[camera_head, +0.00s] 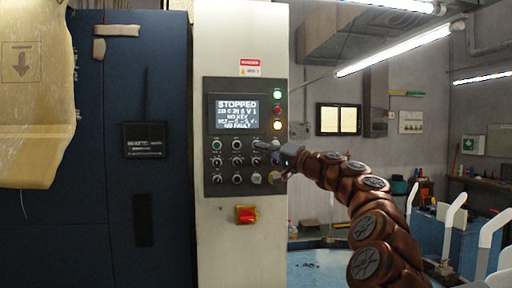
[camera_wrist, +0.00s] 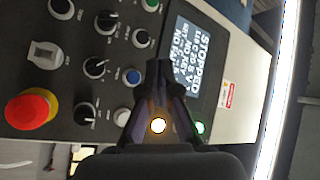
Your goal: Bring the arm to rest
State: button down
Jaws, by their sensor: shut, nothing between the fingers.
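My gripper (camera_head: 264,148) is in front of the right side of the control panel (camera_head: 212,187) in the head view, its arm reaching in from the lower right. In the wrist view my gripper (camera_wrist: 158,70) has its dark fingers together, with nothing between them. The fingertips overlap the panel near the screen's edge; I cannot tell whether they touch it. The screen (camera_head: 233,112) reads STOPPED, NO KEY and NO FAULT, and it also shows in the wrist view (camera_wrist: 190,60). My gripper hides part of the panel's right side in the head view.
A red mushroom button (camera_wrist: 30,108) and several knobs stand out from the panel. A red and yellow switch (camera_head: 246,215) is below it. A dark blue cabinet (camera_head: 160,220) with a hanging yellowish sheet (camera_head: 35,100) stands left. A blue machine with white arms (camera_head: 450,235) is right.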

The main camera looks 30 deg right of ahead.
dwell(0.4)
jog(key=s+a+f+n+g+y, duration=0.15)
jog(key=a+f+g, duration=0.25)
jog(key=a, duration=0.8)
jog(key=s+a+f+n+g+y, duration=0.1)
jog(key=a+f+n+g+y, duration=0.2)
jog(key=a, duration=0.8)
jog(key=s+a+f+n+g+h, duration=0.2)
jog(key=s+a+f+g, duration=0.4)
jog(key=s+a+f, duration=0.55)
jog(key=s+a+f+n+g+h, duration=0.1)
jog(key=s+a+f+g+h, duration=0.1)
jog(key=s+f, duration=0.45)
jog(key=s+a+f+g+h, duration=0.2)
jog(key=s+f, duration=0.3)
jog(key=f, duration=0.3)
jog(key=s+d+f+g+h, duration=0.2)
jog(key=s+d+f, duration=0.3)
jog(key=s, duration=0.5)
jog(key=s+d+f+g+h, duration=0.2)
jog(key=s+d+f+h, duration=0.2)
jog(key=s+f, duration=0.4)
jog(key=shift+s+d+f, duration=0.3)
jog(key=shift+s+d, duration=0.4)
jog(key=shift+s, duration=0.4)
jog(key=c, duration=1.9)
grip_release()
